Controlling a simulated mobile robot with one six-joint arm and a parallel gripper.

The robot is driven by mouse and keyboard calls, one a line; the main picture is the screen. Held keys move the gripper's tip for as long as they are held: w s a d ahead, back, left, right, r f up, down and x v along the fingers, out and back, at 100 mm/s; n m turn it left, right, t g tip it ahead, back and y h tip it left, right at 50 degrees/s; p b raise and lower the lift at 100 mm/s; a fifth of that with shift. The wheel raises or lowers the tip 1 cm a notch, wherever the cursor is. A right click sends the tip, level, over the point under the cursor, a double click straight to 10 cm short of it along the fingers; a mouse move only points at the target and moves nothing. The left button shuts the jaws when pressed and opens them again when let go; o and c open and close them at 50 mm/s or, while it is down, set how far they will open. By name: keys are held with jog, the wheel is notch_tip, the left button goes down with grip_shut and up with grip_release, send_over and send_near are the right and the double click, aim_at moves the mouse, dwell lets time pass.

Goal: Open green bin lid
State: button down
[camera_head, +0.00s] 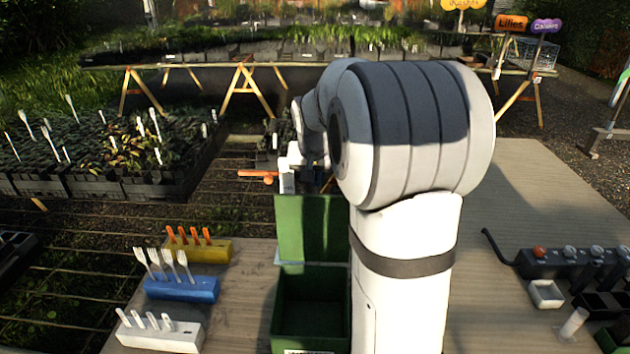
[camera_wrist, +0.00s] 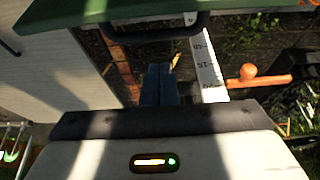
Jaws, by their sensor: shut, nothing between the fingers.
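The green bin (camera_head: 310,308) stands on the bench in front of my arm, and its inside shows from above. Its green lid (camera_head: 308,228) stands upright at the bin's back edge. In the wrist view the lid's green edge (camera_wrist: 110,12) crosses the top, with a dark handle (camera_wrist: 150,32) below it. My gripper (camera_wrist: 159,72) is shut and empty, its fingers together just below the handle in the picture. I cannot tell if they touch it. In the head view my arm hides part of the bin's right side, and the fingertips are not clear.
Left of the bin stand a yellow block (camera_head: 203,250), a blue block (camera_head: 182,289) and a white block (camera_head: 160,336) holding small tools. A white marked strip (camera_wrist: 207,65) and an orange rod (camera_wrist: 250,80) lie close right of my fingers. Plant trays (camera_head: 110,185) fill the left.

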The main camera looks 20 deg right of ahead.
jog(key=b+v, duration=0.1)
jog(key=v, duration=0.8)
jog(key=shift+r, duration=0.3)
jog(key=shift+s, duration=0.1)
